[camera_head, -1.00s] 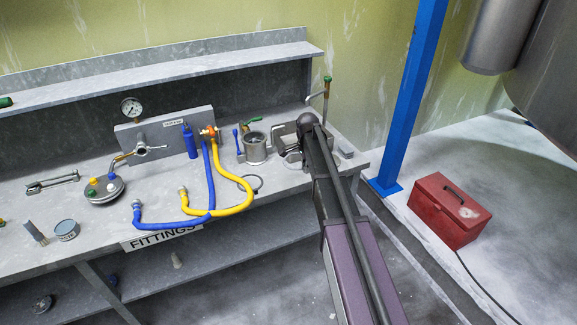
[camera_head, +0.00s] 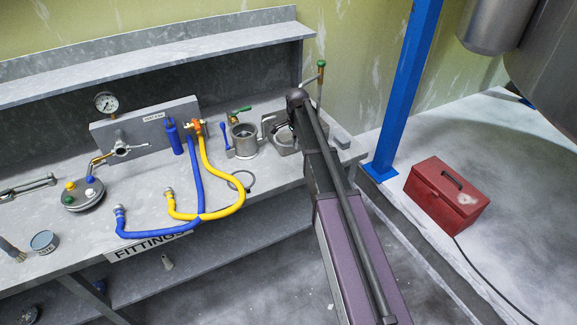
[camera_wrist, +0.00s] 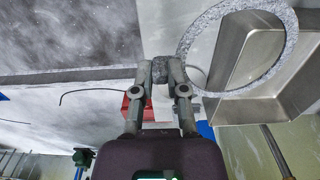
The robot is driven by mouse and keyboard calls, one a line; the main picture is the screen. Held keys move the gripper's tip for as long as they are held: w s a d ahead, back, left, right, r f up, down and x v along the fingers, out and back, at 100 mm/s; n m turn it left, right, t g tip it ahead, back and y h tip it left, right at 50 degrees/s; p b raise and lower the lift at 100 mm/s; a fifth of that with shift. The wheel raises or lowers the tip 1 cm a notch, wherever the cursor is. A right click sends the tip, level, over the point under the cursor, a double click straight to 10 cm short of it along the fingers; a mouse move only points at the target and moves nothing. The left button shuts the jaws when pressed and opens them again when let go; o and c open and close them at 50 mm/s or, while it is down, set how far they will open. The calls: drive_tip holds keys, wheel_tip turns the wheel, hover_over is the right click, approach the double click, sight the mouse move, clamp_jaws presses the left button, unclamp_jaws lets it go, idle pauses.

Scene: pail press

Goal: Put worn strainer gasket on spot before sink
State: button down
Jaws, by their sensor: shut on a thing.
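In the wrist view my gripper (camera_wrist: 160,72) is shut, its fingertips close together at the near-left edge of a speckled grey ring, the worn strainer gasket (camera_wrist: 290,40). The gasket is held by its rim and overlaps the steel sink basin (camera_wrist: 228,108) in the picture. Its height above the sink cannot be told. A thin dark ring (camera_head: 251,184) lies flat on the bench before the sink and pot.
A metal pot (camera_head: 244,143) stands left of the sink. Blue (camera_head: 196,170) and yellow (camera_head: 236,207) hoses loop over the bench front. A blue post (camera_head: 405,95) and red toolbox (camera_head: 445,200) are to the right. Some bare bench shows around the thin ring.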

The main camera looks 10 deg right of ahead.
drive_tip(key=shift+s+a, duration=0.1)
drive_tip(key=shift+a, duration=0.1)
drive_tip(key=s+a+f+b, duration=0.1)
drive_tip(key=s+f+b, duration=0.2)
drive_tip(key=s, duration=0.7)
drive_tip(key=s+a+f+b, duration=0.2)
drive_tip(key=s+f+b, duration=0.2)
drive_tip(key=s, duration=0.7)
drive_tip(key=shift+f, duration=0.15)
drive_tip(key=shift+d, duration=0.1)
drive_tip(key=b, duration=0.2)
approach(301, 177)
drive_tip(key=s+f, duration=0.1)
drive_tip(key=s, duration=0.1)
drive_tip(key=s+a+f, duration=0.1)
drive_tip(key=s+f, duration=0.1)
drive_tip(key=shift+f, duration=0.2)
drive_tip(key=f+b, duration=0.1)
drive_tip(key=w+f+b, duration=0.1)
drive_tip(key=f+b, duration=0.1)
drive_tip(key=shift+w+d+f, duration=0.15)
drive_tip(key=shift+d+f, duration=0.1)
drive_tip(key=shift+f, duration=0.1)
